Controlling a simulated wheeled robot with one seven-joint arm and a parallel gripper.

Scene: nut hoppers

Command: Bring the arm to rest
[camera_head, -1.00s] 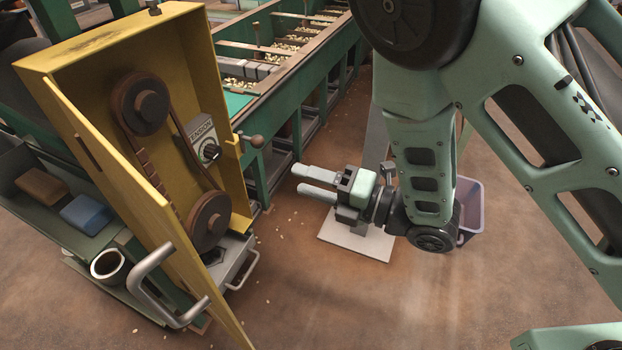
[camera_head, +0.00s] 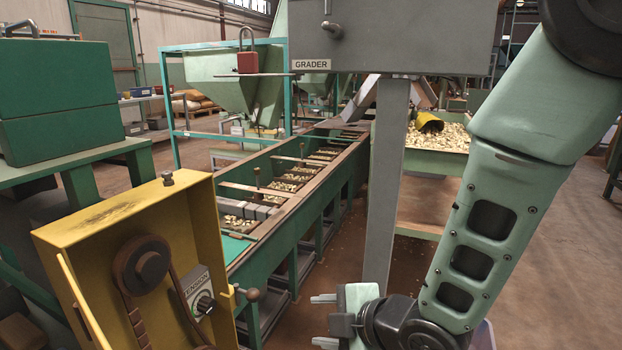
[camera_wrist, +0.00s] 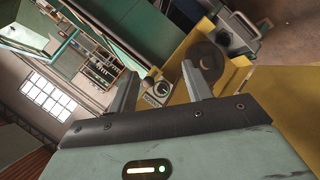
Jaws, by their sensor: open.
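My gripper (camera_head: 324,320) shows at the bottom of the head view, right of the yellow cabinet and in front of the grey post. Its two fingers point left, are spread apart and have nothing between them. In the wrist view my gripper (camera_wrist: 158,88) is also open, with the yellow cabinet (camera_wrist: 266,100) and its pulley beyond the fingertips. My arm comes down from the upper right of the head view. The gripper is apart from the cabinet.
The yellow cabinet (camera_head: 190,220) stands open at lower left with a tension dial (camera_head: 203,303). A green trough (camera_head: 262,240) with nuts runs behind it. A grey post (camera_head: 386,190) carries the grader box (camera_head: 395,40). A nut bin (camera_head: 440,135) is behind. Floor at right is clear.

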